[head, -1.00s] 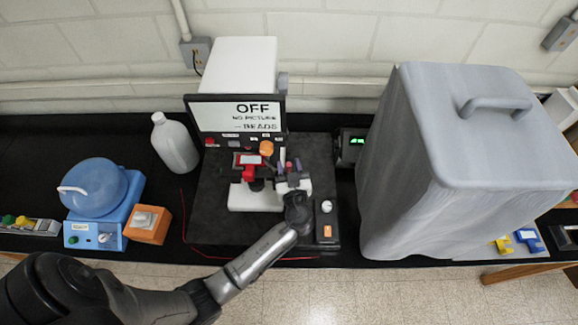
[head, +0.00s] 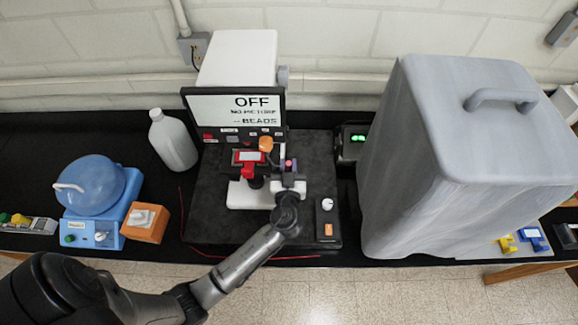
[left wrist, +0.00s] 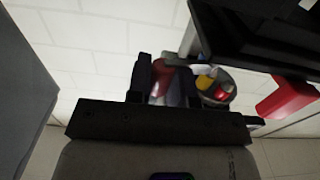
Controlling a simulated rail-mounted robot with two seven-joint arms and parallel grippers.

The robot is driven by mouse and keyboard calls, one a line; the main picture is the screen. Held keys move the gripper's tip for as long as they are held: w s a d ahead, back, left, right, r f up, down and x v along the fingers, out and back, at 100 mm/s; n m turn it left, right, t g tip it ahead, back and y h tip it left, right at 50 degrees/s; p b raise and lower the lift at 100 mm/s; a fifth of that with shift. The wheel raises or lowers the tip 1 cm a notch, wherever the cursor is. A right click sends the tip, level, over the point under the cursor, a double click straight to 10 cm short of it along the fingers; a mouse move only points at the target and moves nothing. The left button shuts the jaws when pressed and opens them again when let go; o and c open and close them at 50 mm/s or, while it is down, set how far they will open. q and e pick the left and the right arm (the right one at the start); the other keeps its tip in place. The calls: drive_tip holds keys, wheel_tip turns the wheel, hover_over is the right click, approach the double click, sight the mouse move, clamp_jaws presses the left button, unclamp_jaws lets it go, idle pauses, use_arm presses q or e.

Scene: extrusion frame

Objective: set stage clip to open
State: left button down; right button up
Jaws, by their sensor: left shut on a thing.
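The microscope (head: 240,190) stands on a dark slab, with a white base and a red part (head: 249,168) at its stage. My left gripper (head: 289,166) is at the right side of the stage, shut on a small pinkish-red part that appears to be the stage clip. The gripper mostly hides the clip, so its setting cannot be read. In the left wrist view, my left gripper's dark fingers (left wrist: 161,82) close around a dull red piece (left wrist: 160,80). My right gripper is not in view.
A screen (head: 236,112) behind the microscope reads OFF. A control box with a white knob (head: 327,204) is right of my gripper. A large grey covered box (head: 470,170) stands to the right. A white bottle (head: 173,142) and a blue device (head: 98,195) are left.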

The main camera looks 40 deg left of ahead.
use_arm(q)
drive_tip(key=m+t+h, duration=0.1)
drive_tip(key=m+h, duration=0.1)
drive_tip(key=shift+s+d+f+t+h+b, duration=0.1)
drive_tip(key=shift+s+t+h+b, duration=0.2)
drive_tip(key=shift+s+t+b, duration=0.1)
drive_tip(key=m+h, duration=0.1)
drive_tip(key=t+h, duration=0.1)
drive_tip(key=shift+s+m+h, duration=0.3)
drive_tip(key=shift+s+m, duration=0.05)
drive_tip(key=shift+m, duration=0.05)
drive_tip(key=m+h, duration=0.1)
drive_tip(key=m+t+h+p, duration=0.1)
drive_tip(key=h, duration=0.1)
drive_tip(key=s+m+h+p, duration=0.1)
drive_tip(key=shift+s+r+h, duration=0.1)
drive_tip(key=shift+r+h, duration=0.15)
drive_tip(key=shift+h, duration=0.15)
drive_tip(key=shift+s+f+m+h+p, duration=0.15)
drive_tip(key=shift+m+h+p, duration=0.1)
drive_tip(key=shift+m+h, duration=0.35)
drive_tip(key=shift+s+r+m+h+p, duration=0.15)
drive_tip(key=shift+m+h+p, duration=0.2)
drive_tip(key=shift+h, duration=0.45)
drive_tip(key=shift+s+f+m+h+p, duration=0.1)
drive_tip(key=shift+s+m+h+p, duration=0.1)
drive_tip(key=shift+m+h, duration=0.4)
drive_tip(key=shift+h, duration=0.4)
drive_tip(key=c, duration=1)
unclamp_jaws()
